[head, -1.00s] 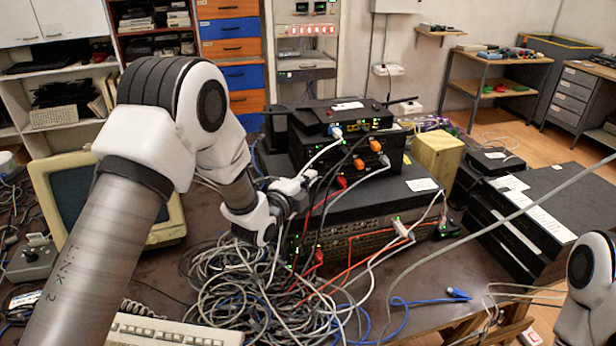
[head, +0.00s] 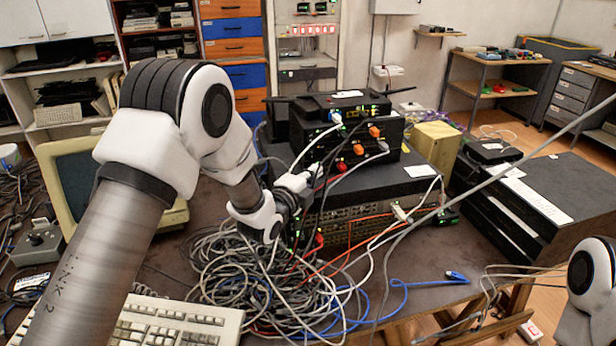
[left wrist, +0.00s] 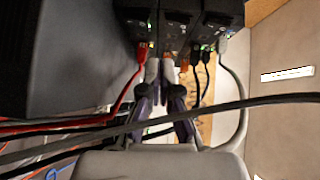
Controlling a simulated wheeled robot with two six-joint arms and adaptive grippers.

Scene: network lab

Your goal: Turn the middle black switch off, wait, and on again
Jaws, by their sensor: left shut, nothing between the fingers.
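A stack of black network devices stands on the table in the head view. In the head view the left gripper (head: 312,176) is partly hidden by cables.
A heap of grey cables (head: 250,275) lies below my left gripper. Red, orange, white and black cables hang across the front of the stack. A wide black rack unit (head: 405,180) supports it. A yellow box (head: 436,147) stands on the right, a keyboard (head: 170,325) at front left.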

